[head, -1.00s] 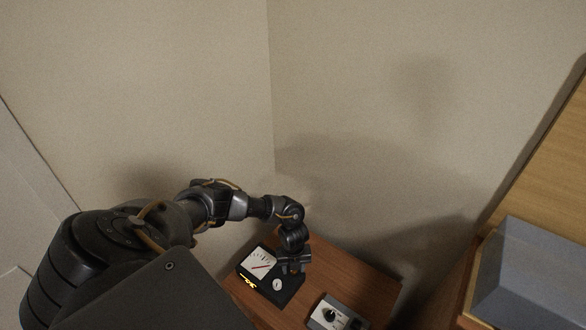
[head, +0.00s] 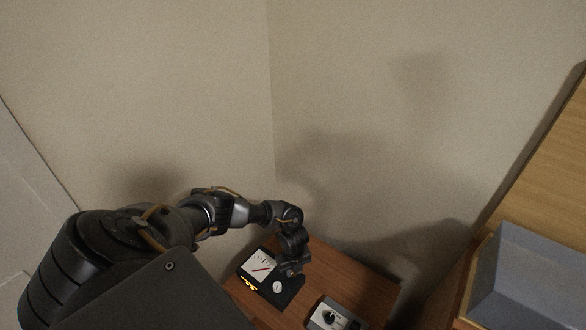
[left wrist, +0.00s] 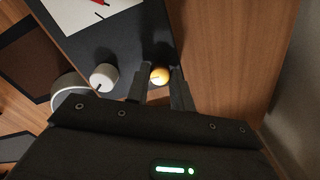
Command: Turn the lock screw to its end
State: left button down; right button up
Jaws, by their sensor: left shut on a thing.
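The lock screw (left wrist: 159,75) is a small round brass-yellow head on the dark face of the meter box, seen in the left wrist view. My left gripper (left wrist: 160,72) has one finger on each side of it and is shut on it. In the head view my left gripper (head: 291,269) reaches down to the right side of the black meter box (head: 290,299), hiding the screw there. The box has a white dial (head: 261,266) with a red needle and a white knob (head: 277,287), which also shows left of the fingers in the left wrist view (left wrist: 103,77). My right gripper is not in view.
The box stands on a brown wooden surface (head: 345,276) near the wall corner. A blue-grey bin (head: 530,280) stands at the right. Wood to the right of the box is clear.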

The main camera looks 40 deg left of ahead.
pick_arm(q)
jog(key=n+p, duration=0.1)
jog(key=n, duration=0.1)
jog(key=shift+r+n+p, duration=0.15)
jog(key=shift+n+p, duration=0.2)
jog(key=shift+n, duration=0.05)
jog(key=shift+s+n+p, duration=0.1)
jog(key=shift+n+p, duration=0.2)
jog(key=shift+n, duration=0.1)
jog(key=shift+n+p, duration=0.55)
jog(key=shift+n, duration=0.45)
jog(key=n+p, duration=0.1)
jog(key=n, duration=0.1)
jog(key=shift+n, duration=0.3)
jog(key=n+p, duration=0.1)
jog(key=n, duration=0.1)
jog(key=shift+n+p, duration=0.4)
jog(key=n+p, duration=0.2)
jog(key=n, duration=0.2)
jog(key=shift+n+p, duration=0.55)
jog(key=shift+n, duration=1.25)
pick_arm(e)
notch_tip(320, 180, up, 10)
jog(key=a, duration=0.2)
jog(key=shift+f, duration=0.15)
pick_arm(q)
jog(key=shift+f+n, duration=0.2)
jog(key=shift+n, duration=0.1)
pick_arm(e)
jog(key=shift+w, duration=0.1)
